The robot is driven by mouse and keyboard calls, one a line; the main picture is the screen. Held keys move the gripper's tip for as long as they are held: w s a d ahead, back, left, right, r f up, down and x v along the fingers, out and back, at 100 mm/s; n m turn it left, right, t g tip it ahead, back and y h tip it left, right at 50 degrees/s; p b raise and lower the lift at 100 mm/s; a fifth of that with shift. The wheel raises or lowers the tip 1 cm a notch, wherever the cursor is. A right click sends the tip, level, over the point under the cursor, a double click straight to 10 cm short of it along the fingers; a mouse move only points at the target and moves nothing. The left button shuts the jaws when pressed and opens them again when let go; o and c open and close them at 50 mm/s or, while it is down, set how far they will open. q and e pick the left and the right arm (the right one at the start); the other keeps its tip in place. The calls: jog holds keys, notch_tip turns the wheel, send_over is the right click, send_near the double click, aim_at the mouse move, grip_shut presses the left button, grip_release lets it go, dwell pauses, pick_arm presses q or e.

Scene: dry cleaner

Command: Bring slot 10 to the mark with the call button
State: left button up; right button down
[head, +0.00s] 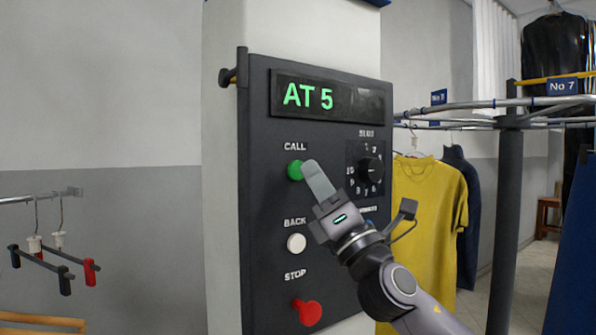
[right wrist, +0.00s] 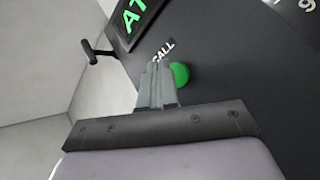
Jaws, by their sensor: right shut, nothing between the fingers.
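The control panel (head: 262,215) is dark grey, and its display (head: 328,97) reads "AT 5" in green. The green CALL button (head: 295,171) is at the upper left of the panel; it also shows in the right wrist view (right wrist: 181,74). My left gripper is not in view.
Below are a white BACK button (head: 296,243) and a red STOP button (head: 307,312). A conveyor rail (head: 470,107) with a yellow shirt (head: 425,215) and a "No 7" tag (head: 563,86) is at right. A rail with empty hangers (head: 45,255) is at left.

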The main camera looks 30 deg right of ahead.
jog(key=shift+w, duration=0.1)
dwell(0.7)
jog(key=shift+w, duration=0.35)
jog(key=shift+w, duration=0.4)
dwell(0.6)
dwell(0.4)
jog(key=shift+s, duration=0.85)
jog(key=shift+s+d, duration=0.2)
jog(key=shift+s, duration=2.3)
